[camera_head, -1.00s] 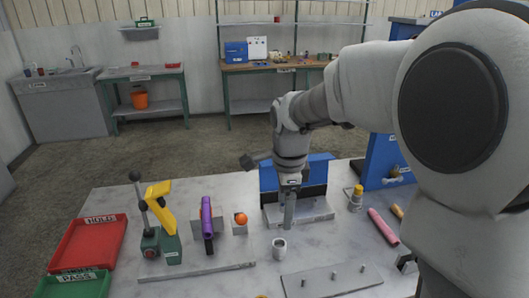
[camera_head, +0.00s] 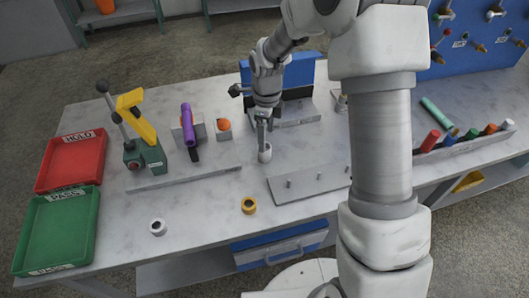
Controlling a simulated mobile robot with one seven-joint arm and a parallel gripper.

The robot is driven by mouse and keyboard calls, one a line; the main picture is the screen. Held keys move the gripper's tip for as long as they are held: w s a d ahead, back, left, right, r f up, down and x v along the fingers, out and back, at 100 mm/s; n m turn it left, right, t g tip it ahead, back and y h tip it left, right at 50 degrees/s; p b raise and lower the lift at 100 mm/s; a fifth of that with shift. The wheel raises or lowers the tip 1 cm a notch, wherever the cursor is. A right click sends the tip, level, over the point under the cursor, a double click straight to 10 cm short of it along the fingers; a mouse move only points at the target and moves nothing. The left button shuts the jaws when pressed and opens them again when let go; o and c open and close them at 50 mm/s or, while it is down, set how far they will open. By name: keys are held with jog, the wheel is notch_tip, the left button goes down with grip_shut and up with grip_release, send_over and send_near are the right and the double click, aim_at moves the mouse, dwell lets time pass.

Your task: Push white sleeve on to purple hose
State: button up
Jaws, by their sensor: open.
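The purple hose (camera_head: 188,123) is held in a grey block on the bench, left of my arm, with one end facing the front. A short white sleeve (camera_head: 265,155) stands upright on the bench, right of the hose. My gripper (camera_head: 263,146) points down directly at the sleeve, with its fingertips at the sleeve's top. The gripper is open. The fingers look narrow from here, and I cannot tell whether they touch the sleeve or straddle it.
An orange ball-like end (camera_head: 223,125) sits right of the hose. A green and yellow lever clamp (camera_head: 143,145) stands left. A plate with pegs (camera_head: 308,182), a yellow ring (camera_head: 249,205) and a white nut-like ring (camera_head: 158,227) lie in front. Red (camera_head: 40,181) and green (camera_head: 18,262) trays are far left.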

jog(key=shift+w+f, duration=0.1)
jog(key=shift+f, duration=3.15)
grip_shut()
